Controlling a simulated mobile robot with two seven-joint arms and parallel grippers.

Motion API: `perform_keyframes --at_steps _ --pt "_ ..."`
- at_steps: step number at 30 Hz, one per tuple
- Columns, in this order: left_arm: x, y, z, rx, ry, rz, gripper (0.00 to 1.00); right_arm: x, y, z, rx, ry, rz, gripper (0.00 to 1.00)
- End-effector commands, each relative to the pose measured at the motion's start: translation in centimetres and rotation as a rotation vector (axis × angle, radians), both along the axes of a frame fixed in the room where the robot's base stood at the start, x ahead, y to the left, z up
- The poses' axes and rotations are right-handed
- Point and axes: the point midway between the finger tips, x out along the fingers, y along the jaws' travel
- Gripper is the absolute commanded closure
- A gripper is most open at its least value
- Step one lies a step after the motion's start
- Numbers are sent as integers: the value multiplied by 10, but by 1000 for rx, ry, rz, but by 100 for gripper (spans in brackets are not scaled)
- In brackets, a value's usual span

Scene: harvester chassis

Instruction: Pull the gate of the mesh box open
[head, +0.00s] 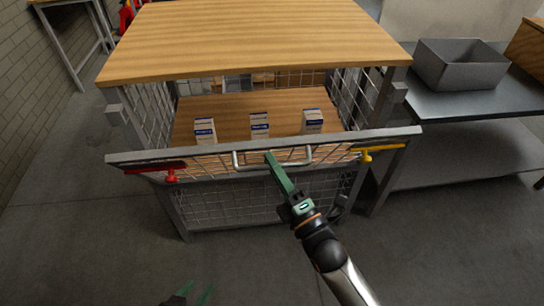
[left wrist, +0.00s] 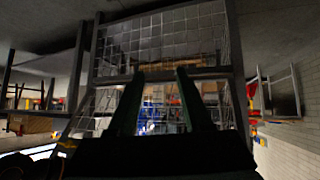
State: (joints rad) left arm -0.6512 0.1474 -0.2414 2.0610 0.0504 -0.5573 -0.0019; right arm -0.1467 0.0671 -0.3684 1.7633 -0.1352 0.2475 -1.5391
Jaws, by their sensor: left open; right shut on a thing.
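The mesh box (head: 258,40) has a wooden top and wire mesh sides. Its gate (head: 135,157) has a long grey top rail across the front, wider than the box. A bent metal handle (head: 301,163) sits at the middle of the rail. My right gripper (head: 270,160) is shut on the handle, its green fingers partly hiding it. A red part (head: 170,177) and a yellow part (head: 368,156) are on the rail's left and right. My left gripper (head: 190,295) is low in front of the box, open and empty; its spread fingers show in the left wrist view (left wrist: 160,90).
Three small white and blue cartons, left (head: 205,130), middle (head: 260,125) and right (head: 312,121), stand on the wooden shelf inside. A grey bin (head: 458,68) is on a metal table (head: 475,105) at the right. The floor in front is clear.

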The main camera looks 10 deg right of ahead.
Motion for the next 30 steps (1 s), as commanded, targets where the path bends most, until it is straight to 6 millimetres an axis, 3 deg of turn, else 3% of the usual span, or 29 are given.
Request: perform_keyframes --at_steps 7,13,20,26,30 --pt "-1 1 2 1 0 1 51 1 -1 0 -2 4 -3 100" --pt "2 3 -6 -25 32 8 74 2 -1 0 -1 3 -4 100" --pt "26 -3 -18 -205 152 27 100 2 -1 1 -1 1 -3 100" --pt "53 -14 -12 -424 268 11 100 2 -1 1 0 1 -4 100" --pt "75 -22 7 -592 325 -22 100 2 -1 1 1 1 -4 100"
